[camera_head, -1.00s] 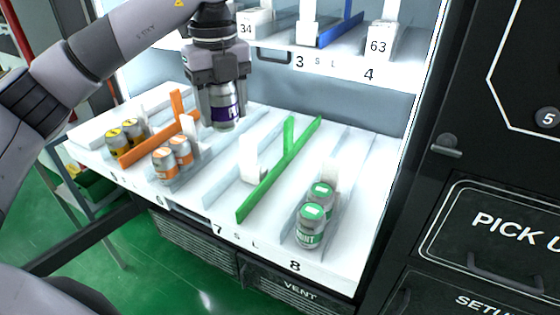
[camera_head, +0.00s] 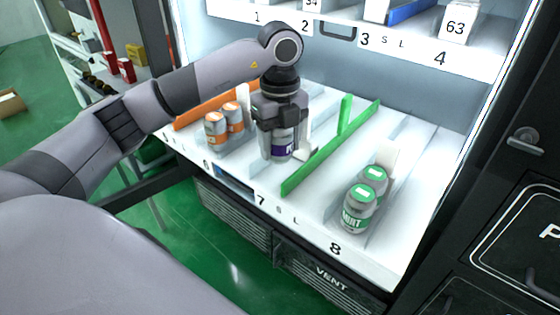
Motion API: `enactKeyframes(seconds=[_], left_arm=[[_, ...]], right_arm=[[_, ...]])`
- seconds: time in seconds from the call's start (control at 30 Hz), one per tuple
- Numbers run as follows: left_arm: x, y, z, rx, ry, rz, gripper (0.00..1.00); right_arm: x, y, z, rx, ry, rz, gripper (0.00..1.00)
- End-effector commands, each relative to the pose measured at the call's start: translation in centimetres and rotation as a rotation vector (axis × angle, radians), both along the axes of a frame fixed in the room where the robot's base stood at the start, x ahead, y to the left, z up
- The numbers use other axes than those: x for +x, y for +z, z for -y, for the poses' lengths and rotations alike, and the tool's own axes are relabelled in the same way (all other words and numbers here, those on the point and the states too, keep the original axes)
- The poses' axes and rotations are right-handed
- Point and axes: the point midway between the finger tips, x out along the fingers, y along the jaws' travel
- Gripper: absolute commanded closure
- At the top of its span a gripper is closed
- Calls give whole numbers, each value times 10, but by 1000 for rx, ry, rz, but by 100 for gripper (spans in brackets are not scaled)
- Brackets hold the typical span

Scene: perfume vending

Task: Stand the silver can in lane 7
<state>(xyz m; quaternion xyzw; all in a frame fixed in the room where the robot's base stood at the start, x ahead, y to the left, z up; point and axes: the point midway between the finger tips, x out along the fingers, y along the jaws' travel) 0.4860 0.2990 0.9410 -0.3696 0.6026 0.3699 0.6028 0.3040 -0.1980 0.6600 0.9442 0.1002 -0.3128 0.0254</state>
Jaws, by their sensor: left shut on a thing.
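The silver can with a purple label (camera_head: 282,147) is upright between the fingers of my left gripper (camera_head: 280,130), which is shut on it. The can is over the shelf at lane 7, above and behind the number 7 label (camera_head: 262,201). It is left of the green divider (camera_head: 331,147) and close to a white pusher (camera_head: 307,148). I cannot tell whether its base touches the lane floor. The gripper hides its upper part. My right gripper is not in view.
Orange-topped cans (camera_head: 224,124) stand in lane 6 to the left. Green-topped cans (camera_head: 363,199) stand in lane 8 to the right. The upper shelf (camera_head: 400,48) hangs above and behind. The front of lane 7 is clear.

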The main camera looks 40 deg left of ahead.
Motion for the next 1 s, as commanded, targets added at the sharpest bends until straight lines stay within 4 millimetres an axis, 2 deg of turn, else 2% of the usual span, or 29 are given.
enactKeyframes(seconds=[0.17, 0.4, 0.8, 0.83, 0.9, 1.0], left_arm=[[0, -12, 0, 1, 0, 0, 80], [0, -45, 0, 0, -1, -1, 80], [0, -52, 0, 0, 0, 1, 80], [0, -51, 0, 0, -1, 0, 35], [0, -51, 0, 0, 0, 0, 18], [0, -51, 0, 0, 0, 0, 18]], right_arm=[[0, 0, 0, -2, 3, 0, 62], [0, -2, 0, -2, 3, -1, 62], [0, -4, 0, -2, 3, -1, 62], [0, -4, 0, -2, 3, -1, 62], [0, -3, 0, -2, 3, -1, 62], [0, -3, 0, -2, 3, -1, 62]])
